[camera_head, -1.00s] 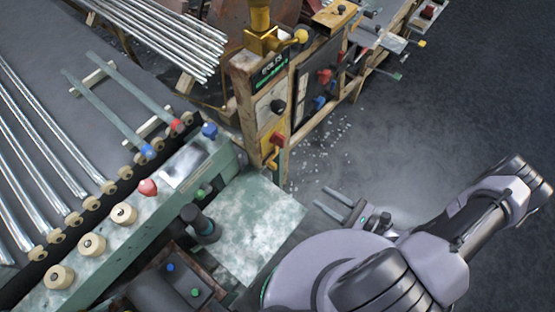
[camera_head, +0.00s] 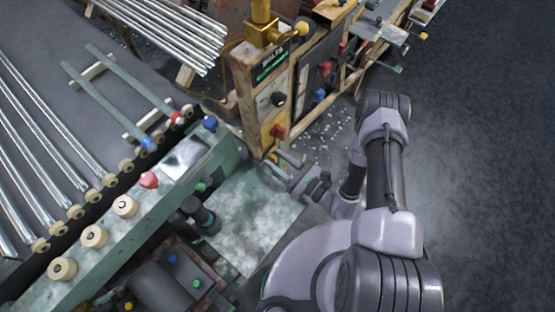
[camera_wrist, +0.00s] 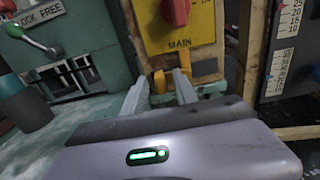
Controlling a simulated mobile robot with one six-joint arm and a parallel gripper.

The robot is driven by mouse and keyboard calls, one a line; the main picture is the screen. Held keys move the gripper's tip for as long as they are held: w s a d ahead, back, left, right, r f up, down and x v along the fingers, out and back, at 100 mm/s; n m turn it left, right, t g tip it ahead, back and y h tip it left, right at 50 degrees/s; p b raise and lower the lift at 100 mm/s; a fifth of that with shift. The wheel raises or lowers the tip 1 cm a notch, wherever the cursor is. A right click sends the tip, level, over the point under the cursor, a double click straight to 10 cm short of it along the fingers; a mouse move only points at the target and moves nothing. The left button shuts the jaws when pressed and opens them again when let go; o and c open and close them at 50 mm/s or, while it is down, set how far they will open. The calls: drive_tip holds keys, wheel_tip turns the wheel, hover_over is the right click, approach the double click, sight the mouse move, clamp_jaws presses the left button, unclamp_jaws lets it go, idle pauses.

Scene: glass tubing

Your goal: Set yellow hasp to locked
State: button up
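The yellow hasp (camera_wrist: 159,81) shows in the wrist view just under a yellow plate (camera_wrist: 178,42) marked MAIN with a red knob (camera_wrist: 176,10). It is partly hidden by my fingers, so I cannot tell its setting. My gripper (camera_wrist: 163,80) is open, with its two fingers apart and pointing toward the hasp. One yellow part shows between the fingertips, and I cannot tell whether they touch it. In the head view my gripper (camera_head: 282,164) is at the lower end of the wooden post, by the yellow plate (camera_head: 268,138).
A green machine (camera_head: 130,215) with several knobs stands left of my gripper. A pale mottled plate (camera_head: 250,225) lies below it. In the wrist view a scale panel (camera_wrist: 283,55) is at right and a dark cylinder (camera_wrist: 20,100) at left. The floor at right is open.

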clamp_jaws()
idle(1.4)
